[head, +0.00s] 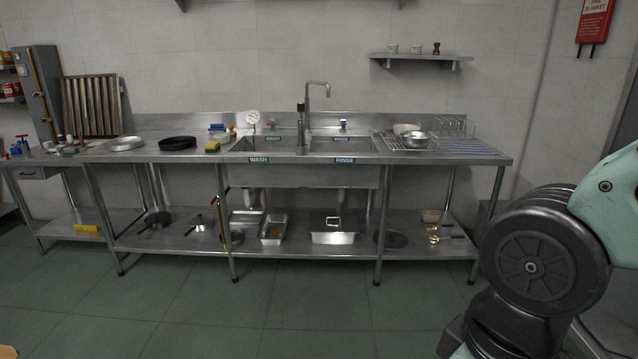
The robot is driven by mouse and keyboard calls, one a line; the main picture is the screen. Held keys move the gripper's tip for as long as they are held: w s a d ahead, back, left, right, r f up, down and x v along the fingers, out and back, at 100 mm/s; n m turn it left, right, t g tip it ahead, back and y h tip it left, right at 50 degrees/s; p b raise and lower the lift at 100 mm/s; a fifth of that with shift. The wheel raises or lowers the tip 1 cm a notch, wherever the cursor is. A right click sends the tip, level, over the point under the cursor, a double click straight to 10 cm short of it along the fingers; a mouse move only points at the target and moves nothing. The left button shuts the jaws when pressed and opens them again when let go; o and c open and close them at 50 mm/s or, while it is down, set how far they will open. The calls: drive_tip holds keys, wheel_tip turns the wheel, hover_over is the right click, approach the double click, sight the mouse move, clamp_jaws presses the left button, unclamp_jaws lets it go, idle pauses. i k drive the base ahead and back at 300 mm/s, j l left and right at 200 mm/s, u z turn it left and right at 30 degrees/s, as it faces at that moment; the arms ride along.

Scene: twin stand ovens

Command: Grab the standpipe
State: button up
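A thin upright tube with a dark top (300,128) stands at the middle of the double sink, in front of the tall tap (307,98). It looks like the standpipe, but it is small and overlaps the tap, so I cannot be sure. The sink (300,172) has a left basin marked WASH and a right basin marked RINSE; the basin floors are hard to see. My gripper is not in view; only a part of my arm shows at the right, well apart from the sink.
A black pan (178,143), a metal plate (126,143) and a yellow sponge (212,147) lie left of the sink. The lower shelf (270,248) holds metal trays. The green floor in front is clear.

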sight(300, 106)
drive_tip(key=i+u, duration=0.15)
drive_tip(key=i, duration=0.35)
drive_tip(key=i+l+u, duration=0.15)
drive_tip(key=i, duration=0.35)
drive_tip(key=i+l+u, duration=0.2)
drive_tip(key=i, duration=0.25)
drive_tip(key=i+l+z, duration=0.1)
drive_tip(key=i+l, duration=0.15)
drive_tip(key=i, duration=0.35)
drive_tip(key=i+l+z, duration=0.1)
drive_tip(key=i, duration=0.5)
drive_tip(key=i+l+z, duration=0.1)
drive_tip(key=i+l, duration=0.2)
drive_tip(key=i, duration=0.3)
drive_tip(key=i+l, duration=0.1)
drive_tip(key=i, duration=0.5)
drive_tip(key=l+z, duration=0.05)
